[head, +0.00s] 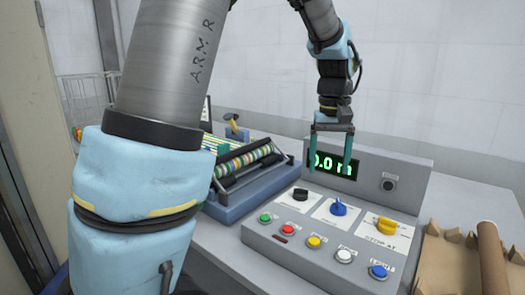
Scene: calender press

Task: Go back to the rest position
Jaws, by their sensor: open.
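My gripper (331,151) is open and empty, with two teal fingers pointing down. In the head view its fingers hang in front of the green-lit display (322,166) of a grey control panel (265,239) and hide part of the reading. The gap between fingers and panel cannot be judged exactly. Below the gripper the panel carries a black knob (300,194), a blue knob (339,207) and a yellow knob (386,225). My arm reaches in from the top of the view, and a large grey and blue link of mine covers the left part.
Several coloured buttons line the panel's front, including a blue one (378,272). Left of the panel is a press with a striped roller (243,163). A cardboard tube (491,258) lies on brown paper (445,262) at the right. A wire basket (84,92) stands behind my arm.

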